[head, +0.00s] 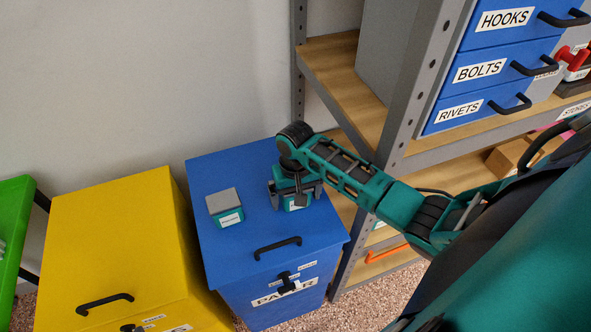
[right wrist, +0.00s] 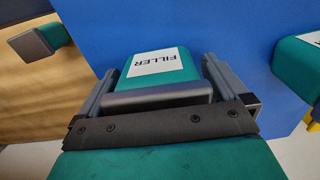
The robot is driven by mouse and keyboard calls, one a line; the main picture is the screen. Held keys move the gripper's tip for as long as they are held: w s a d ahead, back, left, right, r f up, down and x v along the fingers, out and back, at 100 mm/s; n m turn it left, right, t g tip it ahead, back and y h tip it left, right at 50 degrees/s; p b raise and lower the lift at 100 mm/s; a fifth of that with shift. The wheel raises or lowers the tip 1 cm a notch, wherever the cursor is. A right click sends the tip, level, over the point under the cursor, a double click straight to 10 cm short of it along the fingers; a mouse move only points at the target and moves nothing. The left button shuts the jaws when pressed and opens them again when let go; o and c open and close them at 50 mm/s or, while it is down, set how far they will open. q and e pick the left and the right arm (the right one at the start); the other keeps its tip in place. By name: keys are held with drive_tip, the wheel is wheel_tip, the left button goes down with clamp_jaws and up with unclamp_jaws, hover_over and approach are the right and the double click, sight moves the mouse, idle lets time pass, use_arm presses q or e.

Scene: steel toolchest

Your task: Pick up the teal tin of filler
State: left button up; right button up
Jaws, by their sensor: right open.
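The teal tin of filler (right wrist: 160,66) has a grey lid and a white FILLER label in the right wrist view. In the head view, part of the tin (head: 297,204) shows under my right gripper (head: 296,190), on top of the blue chest (head: 255,222). My right gripper (right wrist: 158,80) is open, with one finger on each side of the tin. I cannot tell whether the fingers touch it. The gripper hides much of the tin in the head view. My left gripper is not in view.
A second teal tin (head: 225,207) with a grey lid stands left of the gripper on the chest. A yellow chest (head: 115,235) is to the left. A steel shelf post (head: 400,110) and blue drawers (head: 480,68) stand to the right.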

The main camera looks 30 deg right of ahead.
drive_tip(key=shift+f, duration=0.25)
drive_tip(key=c, duration=1)
drive_tip(key=shift+r, duration=0.15)
